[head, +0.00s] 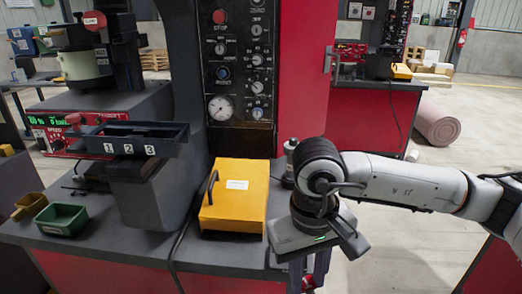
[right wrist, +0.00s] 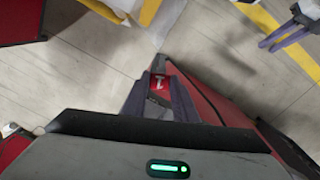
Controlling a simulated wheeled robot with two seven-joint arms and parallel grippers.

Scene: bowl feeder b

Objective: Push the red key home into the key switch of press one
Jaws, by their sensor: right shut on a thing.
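My right gripper (head: 308,284) hangs low at the front edge of the press table, fingers pointing down. It is shut on the red key (right wrist: 159,84), which shows a white mark between the fingers in the right wrist view. In the head view only a bit of red shows between the fingers. The upright control panel (head: 240,133) carries several round switches and knobs; I cannot tell which is the key switch. The key is apart from the panel, lower and to its right. Purple fingers, apparently my left gripper (right wrist: 282,34), show at the upper right of the right wrist view; their opening is unclear.
A yellow box (head: 232,211) with a black handle stands on the table below the panel. A tray marked 1, 2, 3 (head: 168,142) and a green bin (head: 61,219) are at left. A dark bottle (head: 291,148) stands behind my right wrist. Open floor lies to the right.

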